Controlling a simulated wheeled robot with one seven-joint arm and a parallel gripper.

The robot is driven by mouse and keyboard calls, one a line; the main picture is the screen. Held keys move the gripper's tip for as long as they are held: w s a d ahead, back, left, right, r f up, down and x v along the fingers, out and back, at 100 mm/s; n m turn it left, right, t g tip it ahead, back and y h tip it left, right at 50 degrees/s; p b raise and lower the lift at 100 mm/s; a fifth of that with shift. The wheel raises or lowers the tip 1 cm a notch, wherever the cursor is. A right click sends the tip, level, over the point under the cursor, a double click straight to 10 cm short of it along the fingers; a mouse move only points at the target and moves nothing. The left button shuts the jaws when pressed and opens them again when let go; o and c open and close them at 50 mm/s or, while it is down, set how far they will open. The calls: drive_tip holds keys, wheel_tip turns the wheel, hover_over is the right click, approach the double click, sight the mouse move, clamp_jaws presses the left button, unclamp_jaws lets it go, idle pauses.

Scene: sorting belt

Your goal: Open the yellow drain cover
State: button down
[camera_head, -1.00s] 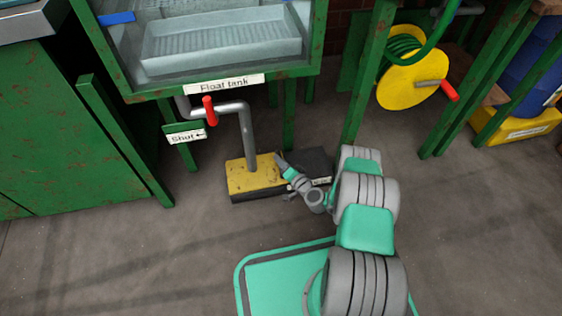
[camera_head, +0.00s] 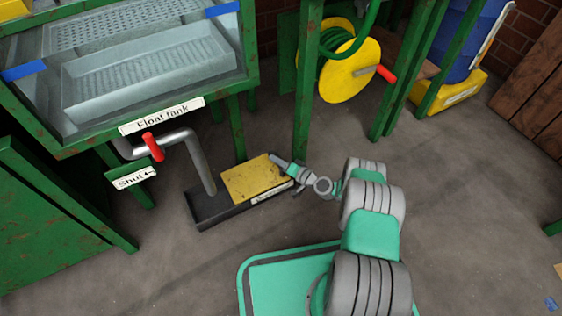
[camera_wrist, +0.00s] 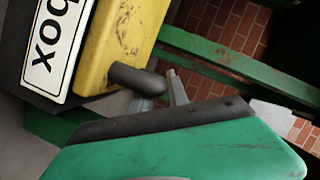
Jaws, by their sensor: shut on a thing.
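The yellow drain cover (camera_head: 255,180) is a worn flat plate on the right part of a low black drain box (camera_head: 222,208) on the floor. The box's left part is uncovered and dark, and the grey pipe (camera_head: 203,168) comes down there. My gripper (camera_head: 280,162) is at the cover's far right corner, shut on its dark handle (camera_wrist: 135,78). In the wrist view the cover (camera_wrist: 125,40) fills the upper left, beside the box's white label (camera_wrist: 58,40). The fingers' hold is partly hidden there.
The green float tank frame (camera_head: 175,120) stands behind and left, with a red-handled valve (camera_head: 153,147) and a "Shut" sign (camera_head: 133,178). A yellow hose reel (camera_head: 350,70) stands behind. The floor to the right is open.

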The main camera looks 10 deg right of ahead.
drive_tip(key=shift+s+f, duration=0.1)
drive_tip(key=shift+f, duration=0.05)
drive_tip(key=c, duration=1.3)
unclamp_jaws()
drive_tip(key=shift+d, duration=0.1)
drive_tip(key=p+v, duration=0.3)
drive_tip(key=v, duration=0.4)
drive_tip(key=shift+d+r, duration=0.2)
drive_tip(key=shift+r, duration=0.05)
drive_tip(key=shift+s+f, duration=0.1)
drive_tip(key=shift+s, duration=0.1)
drive_tip(key=shift+d, duration=0.1)
